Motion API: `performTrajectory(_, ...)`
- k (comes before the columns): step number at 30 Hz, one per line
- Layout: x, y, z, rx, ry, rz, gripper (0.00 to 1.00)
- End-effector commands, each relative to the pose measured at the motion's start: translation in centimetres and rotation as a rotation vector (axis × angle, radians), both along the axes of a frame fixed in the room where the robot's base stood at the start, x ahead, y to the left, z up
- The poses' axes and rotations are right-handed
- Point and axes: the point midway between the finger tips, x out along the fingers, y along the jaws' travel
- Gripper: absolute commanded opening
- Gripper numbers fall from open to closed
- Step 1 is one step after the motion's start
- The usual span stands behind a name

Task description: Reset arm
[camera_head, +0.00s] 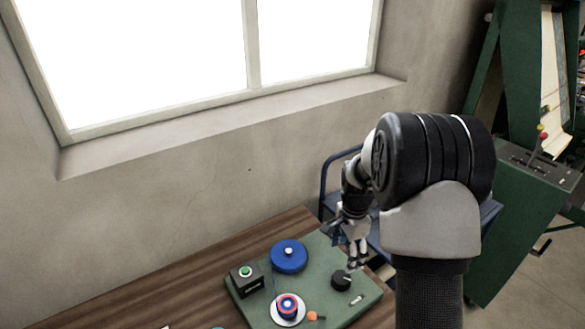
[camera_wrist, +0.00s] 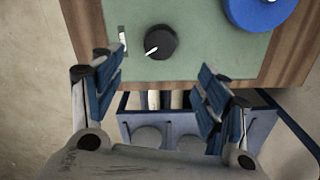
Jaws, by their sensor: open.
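My gripper (camera_head: 355,256) hangs in the head view above the right part of a green board on the wooden table. In the wrist view my gripper (camera_wrist: 160,90) shows its two blue-padded fingers spread wide, with nothing between them. Beyond the fingertips in that view is a black knob (camera_wrist: 160,42) with a white pointer line, on the green board (camera_wrist: 195,45). The same knob (camera_head: 341,280) sits just below the gripper in the head view. I cannot tell the exact gap. No cloth is visible.
The board also holds a blue disc (camera_head: 289,257), a green button on a black box (camera_head: 246,279), a red-and-blue round part (camera_head: 288,307) and an orange-tipped lever (camera_head: 314,316). A blue cart (camera_head: 336,195) stands behind the table's right edge. A green machine (camera_head: 520,215) stands at right.

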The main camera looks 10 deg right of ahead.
Motion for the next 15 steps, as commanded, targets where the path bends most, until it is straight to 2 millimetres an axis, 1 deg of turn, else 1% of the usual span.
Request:
performTrajectory(2, 0.0, 0.2, 0.5, -0.002, -0.005, 0.012, 0.68)
performTrajectory(5, -0.5, 1.0, 2.6, -0.008, -0.025, 0.074, 0.68)
performTrajectory(8, -1.8, 2.6, 6.4, -0.022, -0.06, 0.198, 0.68)
performTrajectory(9, -2.6, 3.4, 8.1, -0.03, -0.077, 0.261, 0.68)
performTrajectory(11, -4.0, 4.7, 10.7, -0.044, -0.102, 0.363, 0.68)
performTrajectory(12, -5.1, 5.5, 12.2, -0.054, -0.118, 0.431, 0.68)
performTrajectory(14, -6.9, 6.7, 14.2, -0.069, -0.14, 0.531, 0.68)
performTrajectory(15, -8.1, 7.5, 15.4, -0.081, -0.156, 0.598, 0.68)
